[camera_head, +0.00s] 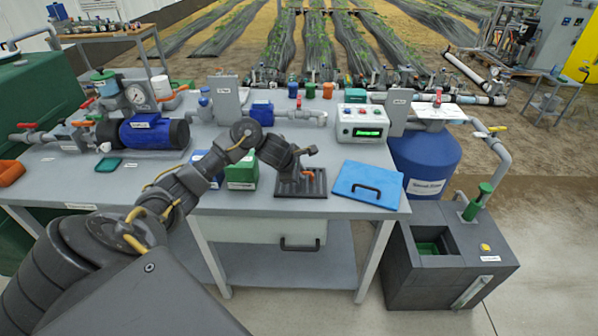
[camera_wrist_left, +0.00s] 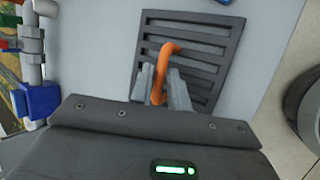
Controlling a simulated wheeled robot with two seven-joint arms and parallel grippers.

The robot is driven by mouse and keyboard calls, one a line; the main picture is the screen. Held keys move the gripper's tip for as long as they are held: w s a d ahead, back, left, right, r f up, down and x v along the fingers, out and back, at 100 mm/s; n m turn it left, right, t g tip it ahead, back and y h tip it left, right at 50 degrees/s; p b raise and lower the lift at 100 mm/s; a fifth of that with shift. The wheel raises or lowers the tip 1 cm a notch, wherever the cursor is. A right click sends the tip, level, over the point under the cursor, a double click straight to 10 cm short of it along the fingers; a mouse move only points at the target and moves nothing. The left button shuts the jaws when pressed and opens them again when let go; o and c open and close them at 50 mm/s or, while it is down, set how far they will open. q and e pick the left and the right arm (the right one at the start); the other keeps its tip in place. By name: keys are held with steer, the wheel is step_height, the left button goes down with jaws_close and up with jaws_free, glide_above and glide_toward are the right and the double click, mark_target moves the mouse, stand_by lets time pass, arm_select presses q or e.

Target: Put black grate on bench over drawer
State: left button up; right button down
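The black grate (camera_head: 313,189) lies at the front edge of the grey bench (camera_head: 240,200), above the drawer (camera_head: 262,231) with its dark handle. It looks flat on the bench top; any small gap beneath cannot be made out. In the left wrist view the slatted grate (camera_wrist_left: 213,70) has an orange handle (camera_wrist_left: 158,72) standing up from it. My left gripper (camera_head: 299,176) is above the grate, its two fingers (camera_wrist_left: 161,88) close on either side of the orange handle and seemingly touching it. My right gripper does not show.
A blue panel with a black handle (camera_head: 369,184) lies right of the grate. Green (camera_head: 243,175) and blue boxes stand left of it. A control box with a green display (camera_head: 363,125) is behind. A blue tank (camera_head: 425,160) and dark bin (camera_head: 450,270) stand right of the bench.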

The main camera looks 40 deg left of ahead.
arm_select(q)
steer(key=shift+o, duration=1.3)
steer(key=shift+r, duration=0.1)
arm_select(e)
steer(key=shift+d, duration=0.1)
arm_select(q)
steer(key=shift+r, duration=0.1)
steer(key=shift+s+r, duration=0.15)
steer(key=shift+r, duration=0.15)
steer(key=p+v, duration=0.2)
steer(key=v, duration=0.9)
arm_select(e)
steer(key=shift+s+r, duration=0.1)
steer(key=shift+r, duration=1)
